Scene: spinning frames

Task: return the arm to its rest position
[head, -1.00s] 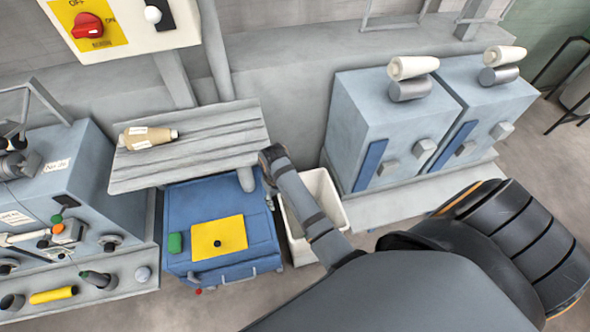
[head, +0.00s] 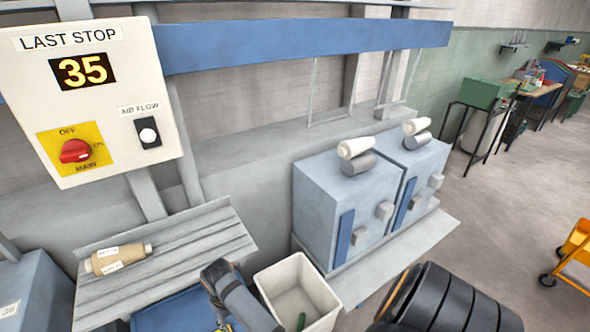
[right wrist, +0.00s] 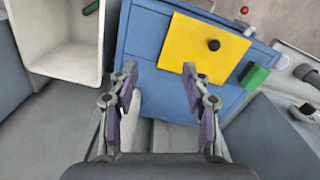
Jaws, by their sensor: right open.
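My right arm (head: 445,300) comes in from the lower right of the head view. Its wrist end (head: 235,296) is at the bottom edge, between the grey slatted shelf and the white bin, and its fingers are not clear there. In the right wrist view my right gripper (right wrist: 158,84) is open with nothing between its fingers. Its fingers show against the blue cabinet (right wrist: 150,38), just below the yellow panel (right wrist: 204,47) in the picture. My left gripper is not in view.
The white bin (head: 283,283) stands beside the wrist with a green item (head: 301,321) inside. A tan spool (head: 121,258) lies on the slatted shelf (head: 195,257). Grey-blue machine boxes (head: 320,212) stand to the right. A control panel (head: 110,110) hangs upper left. Open floor lies at right.

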